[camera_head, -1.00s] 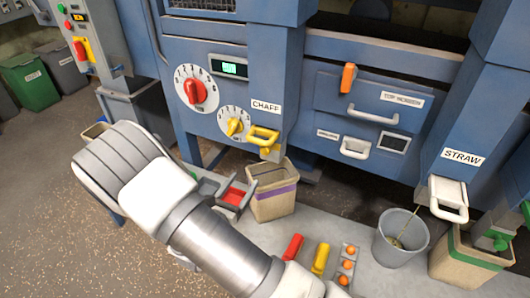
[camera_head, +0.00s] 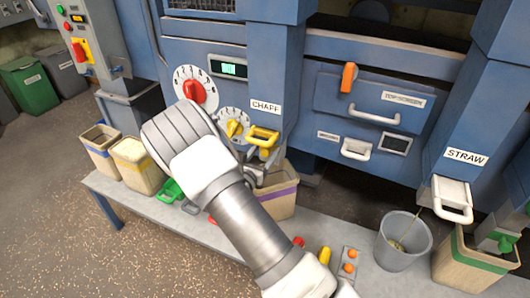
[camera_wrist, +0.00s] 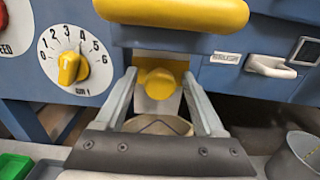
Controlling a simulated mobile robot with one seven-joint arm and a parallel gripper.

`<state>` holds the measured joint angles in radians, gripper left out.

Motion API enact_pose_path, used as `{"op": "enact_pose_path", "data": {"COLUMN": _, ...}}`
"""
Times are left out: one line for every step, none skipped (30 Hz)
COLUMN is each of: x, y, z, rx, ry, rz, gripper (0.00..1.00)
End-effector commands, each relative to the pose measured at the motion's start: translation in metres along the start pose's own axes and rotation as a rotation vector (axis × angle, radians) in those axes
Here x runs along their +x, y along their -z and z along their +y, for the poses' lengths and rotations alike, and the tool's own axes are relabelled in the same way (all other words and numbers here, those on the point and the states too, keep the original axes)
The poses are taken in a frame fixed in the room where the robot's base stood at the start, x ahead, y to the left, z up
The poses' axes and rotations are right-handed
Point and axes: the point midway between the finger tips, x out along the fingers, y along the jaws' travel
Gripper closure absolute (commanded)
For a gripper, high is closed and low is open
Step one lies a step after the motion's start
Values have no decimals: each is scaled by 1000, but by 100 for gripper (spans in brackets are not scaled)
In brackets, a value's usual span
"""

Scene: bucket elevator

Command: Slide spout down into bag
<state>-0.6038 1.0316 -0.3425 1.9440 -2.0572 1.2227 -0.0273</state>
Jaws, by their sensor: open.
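The chaff spout's yellow handle (camera_head: 263,136) is on the blue column under the CHAFF label. It shows large at the top of the wrist view (camera_wrist: 180,12). A yellow part (camera_wrist: 157,82) sits below it. The tan bag with a purple band (camera_head: 283,196) stands under this spout, partly hidden by my arm; its open mouth shows in the wrist view (camera_wrist: 160,125). My gripper (camera_head: 262,168) is open just below the handle. In the wrist view its fingers (camera_wrist: 160,80) are either side of the yellow part; I cannot tell whether they touch it.
The straw spout (camera_head: 451,198) with a white handle is at the right, above a green-banded bag (camera_head: 470,262). A grey bucket (camera_head: 402,240) stands left of that bag. Two filled or open bags (camera_head: 138,168) stand at the bench's left end. Red, yellow and orange items lie along the bench front.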

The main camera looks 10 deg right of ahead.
Motion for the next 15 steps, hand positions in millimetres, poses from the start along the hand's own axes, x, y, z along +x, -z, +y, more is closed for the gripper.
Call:
{"op": "enact_pose_path", "data": {"x": 0, "y": 0, "z": 0, "rx": 0, "ry": 0, "rz": 0, "gripper": 29}}
{"op": "enact_pose_path", "data": {"x": 0, "y": 0, "z": 0, "rx": 0, "ry": 0, "rz": 0, "gripper": 29}}
{"op": "enact_pose_path", "data": {"x": 0, "y": 0, "z": 0, "rx": 0, "ry": 0, "rz": 0, "gripper": 29}}
{"op": "enact_pose_path", "data": {"x": 0, "y": 0, "z": 0, "rx": 0, "ry": 0, "rz": 0, "gripper": 29}}
{"op": "enact_pose_path", "data": {"x": 0, "y": 0, "z": 0, "rx": 0, "ry": 0, "rz": 0, "gripper": 29}}
{"op": "enact_pose_path", "data": {"x": 0, "y": 0, "z": 0, "rx": 0, "ry": 0, "rz": 0, "gripper": 34}}
{"op": "enact_pose_path", "data": {"x": 0, "y": 0, "z": 0, "rx": 0, "ry": 0, "rz": 0, "gripper": 40}}
{"op": "enact_pose_path", "data": {"x": 0, "y": 0, "z": 0, "rx": 0, "ry": 0, "rz": 0, "gripper": 45}}
{"op": "enact_pose_path", "data": {"x": 0, "y": 0, "z": 0, "rx": 0, "ry": 0, "rz": 0, "gripper": 52}}
{"op": "enact_pose_path", "data": {"x": 0, "y": 0, "z": 0, "rx": 0, "ry": 0, "rz": 0, "gripper": 58}}
{"op": "enact_pose_path", "data": {"x": 0, "y": 0, "z": 0, "rx": 0, "ry": 0, "rz": 0, "gripper": 63}}
{"op": "enact_pose_path", "data": {"x": 0, "y": 0, "z": 0, "rx": 0, "ry": 0, "rz": 0, "gripper": 70}}
{"op": "enact_pose_path", "data": {"x": 0, "y": 0, "z": 0, "rx": 0, "ry": 0, "rz": 0, "gripper": 76}}
{"op": "enact_pose_path", "data": {"x": 0, "y": 0, "z": 0, "rx": 0, "ry": 0, "rz": -1, "gripper": 81}}
{"op": "enact_pose_path", "data": {"x": 0, "y": 0, "z": 0, "rx": 0, "ry": 0, "rz": -1, "gripper": 88}}
